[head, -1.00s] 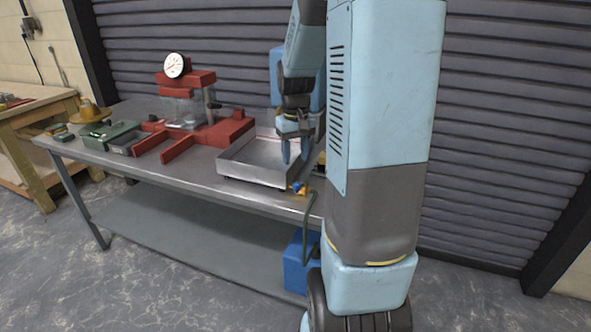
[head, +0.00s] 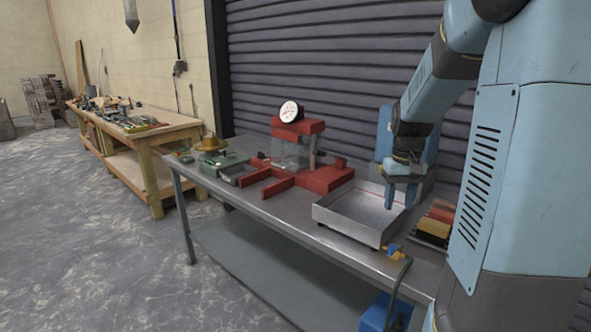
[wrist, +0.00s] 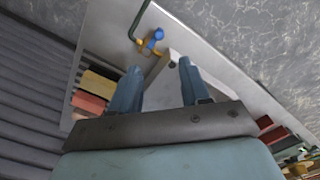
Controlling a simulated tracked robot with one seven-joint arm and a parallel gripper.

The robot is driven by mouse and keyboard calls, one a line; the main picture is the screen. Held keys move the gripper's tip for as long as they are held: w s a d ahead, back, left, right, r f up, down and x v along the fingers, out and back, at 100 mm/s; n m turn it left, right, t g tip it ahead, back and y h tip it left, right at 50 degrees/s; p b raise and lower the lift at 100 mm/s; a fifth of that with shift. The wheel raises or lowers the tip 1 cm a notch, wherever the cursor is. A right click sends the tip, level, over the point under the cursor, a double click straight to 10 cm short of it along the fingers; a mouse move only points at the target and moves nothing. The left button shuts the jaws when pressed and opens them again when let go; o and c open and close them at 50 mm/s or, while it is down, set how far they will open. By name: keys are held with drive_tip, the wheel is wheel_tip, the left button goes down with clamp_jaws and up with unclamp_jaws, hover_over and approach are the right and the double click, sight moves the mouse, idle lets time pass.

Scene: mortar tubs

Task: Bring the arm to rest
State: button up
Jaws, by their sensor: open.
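My gripper (head: 402,197) points down over the right part of a shallow metal tray (head: 345,213) on the grey metal bench (head: 262,208). In the wrist view its two blue fingers (wrist: 157,84) are apart with nothing between them. The tray's pale floor and one corner show beyond the fingertips. I cannot tell exactly how high the fingertips are above the tray floor.
A red press with a round dial (head: 291,112) stands left of the tray. Coloured blocks (head: 436,222) lie right of it, and a blue and yellow valve (head: 393,252) is at the bench's front edge. A wooden workbench (head: 133,135) stands far left. Open floor lies in front.

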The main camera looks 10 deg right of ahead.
drive_tip(key=s+a+r+t, duration=0.2)
drive_tip(key=s+a+r, duration=0.3)
drive_tip(key=s+a, duration=0.2)
drive_tip(key=s+a+r+n+t, duration=0.1)
drive_tip(key=s+a+r+t, duration=0.2)
drive_tip(key=s, duration=0.8)
drive_tip(key=shift+s+a+r+n+t, duration=0.25)
drive_tip(key=shift+a+r, duration=0.75)
drive_tip(key=shift+a, duration=1.3)
drive_tip(key=shift+w, duration=0.1)
